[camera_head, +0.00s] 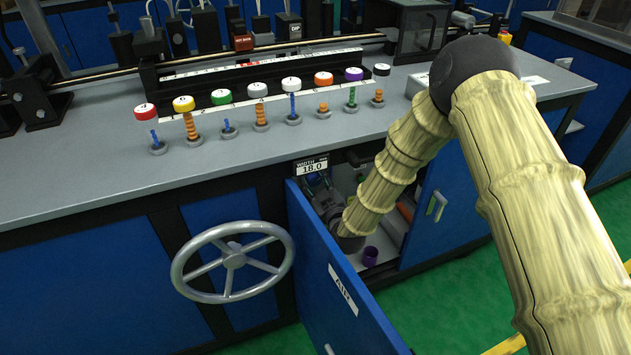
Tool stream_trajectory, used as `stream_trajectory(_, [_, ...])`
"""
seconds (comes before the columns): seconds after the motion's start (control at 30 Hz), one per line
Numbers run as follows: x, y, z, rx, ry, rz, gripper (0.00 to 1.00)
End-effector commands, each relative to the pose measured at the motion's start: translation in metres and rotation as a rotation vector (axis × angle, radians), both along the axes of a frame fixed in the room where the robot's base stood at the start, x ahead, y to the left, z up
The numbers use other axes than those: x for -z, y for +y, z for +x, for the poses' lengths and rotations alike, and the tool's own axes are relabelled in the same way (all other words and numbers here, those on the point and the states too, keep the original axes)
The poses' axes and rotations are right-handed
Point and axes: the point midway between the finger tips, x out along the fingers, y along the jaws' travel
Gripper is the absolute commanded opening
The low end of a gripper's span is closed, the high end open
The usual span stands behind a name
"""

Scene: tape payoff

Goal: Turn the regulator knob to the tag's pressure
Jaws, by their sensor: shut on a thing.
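My arm reaches down through the open cabinet door, which is labelled AIR (342,289). My gripper (328,203) is inside the cabinet, small and partly hidden by shadow, the door edge and my wrist. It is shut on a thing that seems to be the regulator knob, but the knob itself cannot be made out. A small blue part (317,181) shows just above and left of the gripper. The pressure tag and any gauge reading cannot be made out.
A grey handwheel (232,259) is left of the door. A WIDTH 18.0 display (312,167) sits above the opening. Several coloured, numbered knobs line the grey bench top (70,170). Green floor is clear at right.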

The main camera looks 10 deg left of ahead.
Motion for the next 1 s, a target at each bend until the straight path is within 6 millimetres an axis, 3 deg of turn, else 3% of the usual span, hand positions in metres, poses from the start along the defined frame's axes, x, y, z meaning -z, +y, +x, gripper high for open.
stream_trajectory(0.33, [0.001,0.000,0.000,0.000,0.000,-0.001,0.14])
stream_trajectory(0.37, [0.001,0.000,0.000,0.000,0.000,-0.001,0.43])
stream_trajectory(0.47, [0.001,0.000,0.000,0.000,0.000,-0.001,0.60])
stream_trajectory(0.83, [0.000,-0.001,-0.002,0.000,0.000,-0.001,0.60])
stream_trajectory(1.0, [0.001,-0.011,-0.016,0.000,0.002,-0.001,0.60])
